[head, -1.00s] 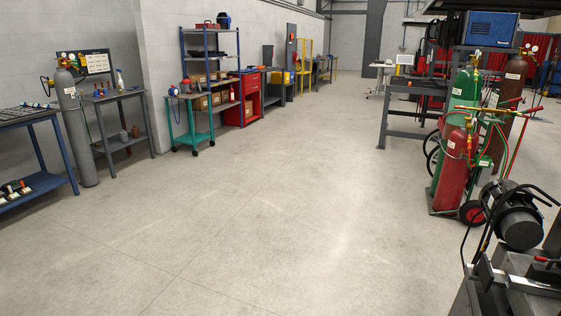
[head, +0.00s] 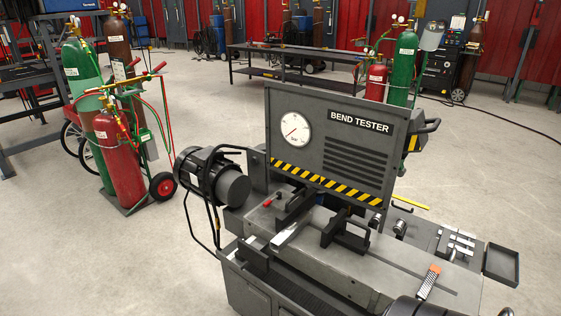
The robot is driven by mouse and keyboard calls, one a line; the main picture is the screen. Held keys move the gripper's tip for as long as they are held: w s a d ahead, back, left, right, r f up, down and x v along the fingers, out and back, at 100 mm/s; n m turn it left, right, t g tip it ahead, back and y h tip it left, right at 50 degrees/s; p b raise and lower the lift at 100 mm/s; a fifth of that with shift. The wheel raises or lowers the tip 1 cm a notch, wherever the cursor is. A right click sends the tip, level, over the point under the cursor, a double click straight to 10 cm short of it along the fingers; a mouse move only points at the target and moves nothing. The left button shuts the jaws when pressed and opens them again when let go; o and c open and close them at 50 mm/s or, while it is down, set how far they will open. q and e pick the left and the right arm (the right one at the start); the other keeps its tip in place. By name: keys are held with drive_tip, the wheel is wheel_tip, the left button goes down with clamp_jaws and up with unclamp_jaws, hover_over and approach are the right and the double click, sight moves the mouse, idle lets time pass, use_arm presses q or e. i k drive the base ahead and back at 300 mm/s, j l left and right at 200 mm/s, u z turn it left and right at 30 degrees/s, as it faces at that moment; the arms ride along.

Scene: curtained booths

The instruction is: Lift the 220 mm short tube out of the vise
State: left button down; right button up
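I cannot make out a short tube or a vise clearly in the head view. The nearest machine is a grey bend tester (head: 350,165) with a dial and a yellow-black striped edge. Black jaw-like blocks (head: 345,236) stand on its bed, and a pale flat bar (head: 290,233) lies between them. I cannot tell whether these belong to a vise. Neither of my grippers shows in the head view.
A motor (head: 212,178) sits at the tester's left. An orange-handled brush (head: 429,282) and small metal pieces (head: 460,240) lie at its right. A red gas cylinder (head: 118,160) on a cart stands left.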

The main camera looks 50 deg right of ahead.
sight(282, 238)
drive_tip(key=i+j+z, duration=0.1)
drive_tip(key=i+z, duration=0.25)
drive_tip(key=z, duration=0.15)
drive_tip(key=i+j+z, duration=0.25)
drive_tip(key=z, duration=0.25)
drive_tip(key=i+j+z, duration=0.35)
drive_tip(key=z, duration=0.15)
drive_tip(key=i+j+z, duration=0.2)
drive_tip(key=j+z, duration=0.3)
drive_tip(key=l, duration=0.1)
